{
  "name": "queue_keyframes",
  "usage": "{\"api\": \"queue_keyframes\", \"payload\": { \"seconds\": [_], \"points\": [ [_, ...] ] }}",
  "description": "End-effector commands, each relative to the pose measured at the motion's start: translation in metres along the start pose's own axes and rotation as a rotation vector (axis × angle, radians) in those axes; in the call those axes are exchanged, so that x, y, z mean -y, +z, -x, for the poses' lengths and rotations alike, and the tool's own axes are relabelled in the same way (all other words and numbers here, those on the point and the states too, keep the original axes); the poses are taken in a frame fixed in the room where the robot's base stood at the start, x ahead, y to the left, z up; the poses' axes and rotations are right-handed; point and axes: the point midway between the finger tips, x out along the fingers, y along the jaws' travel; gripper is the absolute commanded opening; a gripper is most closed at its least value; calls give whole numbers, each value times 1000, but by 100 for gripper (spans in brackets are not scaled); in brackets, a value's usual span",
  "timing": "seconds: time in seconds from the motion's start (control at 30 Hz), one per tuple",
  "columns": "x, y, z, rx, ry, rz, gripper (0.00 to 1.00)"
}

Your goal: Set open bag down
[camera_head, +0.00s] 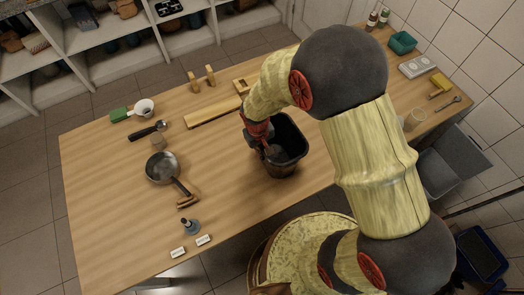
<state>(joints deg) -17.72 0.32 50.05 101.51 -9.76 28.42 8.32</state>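A dark, open-topped container (286,167) is at the middle of the wooden table, near its front edge. It looks like a small bin or a stiff open bag; its mouth faces up and I cannot tell which it is. My gripper (266,150) points down at the left rim of this container, with its fingertips dark against the dark inside. I cannot tell whether the fingers are closed on the rim, or whether the container's base touches the table. My arm covers the area right of the container.
A wooden board (212,112) lies behind the container. A clear cup (414,120) and yellow item (439,83) are right.

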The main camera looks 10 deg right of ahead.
Motion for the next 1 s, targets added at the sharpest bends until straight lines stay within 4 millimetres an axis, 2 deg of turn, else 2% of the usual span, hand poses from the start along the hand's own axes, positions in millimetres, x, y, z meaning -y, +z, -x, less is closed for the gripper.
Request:
{"api": "queue_keyframes", "payload": {
  "seconds": [0.4, 0.73, 0.87, 1.0],
  "points": [
    [0, 0, -2, 1, 0, 0, 22],
    [0, 0, 0, 0, 0, 0, 23],
    [0, 0, 10, -1, 0, 0, 23],
    [0, -1, 35, -3, 1, 0, 23]
  ]
}}
